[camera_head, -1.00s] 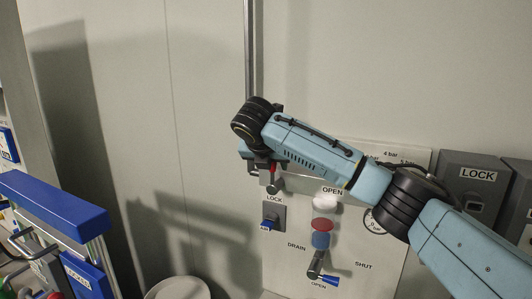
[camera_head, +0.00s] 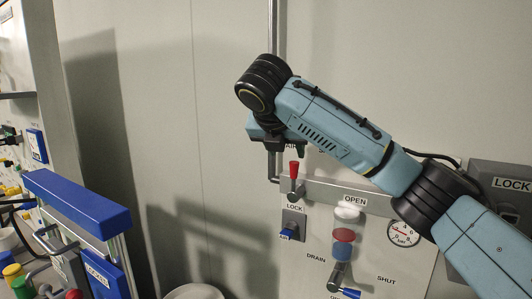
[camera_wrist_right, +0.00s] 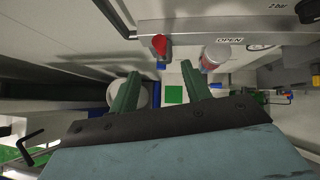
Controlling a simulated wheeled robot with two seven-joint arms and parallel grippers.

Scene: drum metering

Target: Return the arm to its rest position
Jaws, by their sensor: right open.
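My right arm, light blue with black joints, reaches in from the right in the head view. Its gripper (camera_head: 290,143) hangs above the red-tipped lever (camera_head: 294,175) on the panel, apart from it. In the right wrist view my right gripper (camera_wrist_right: 160,88) shows two green fingers spread apart with nothing between them. The red lever tip also shows there (camera_wrist_right: 160,45), beyond the fingers. My left gripper is not in view.
The panel (camera_head: 320,265) carries a blue LOCK switch (camera_head: 289,231), a sight glass (camera_head: 344,238), a gauge (camera_head: 403,233) and a blue-tipped drain lever (camera_head: 345,292). A vertical pipe (camera_head: 273,30) runs behind my wrist. A blue-topped rack (camera_head: 75,198) stands left. The wall between is bare.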

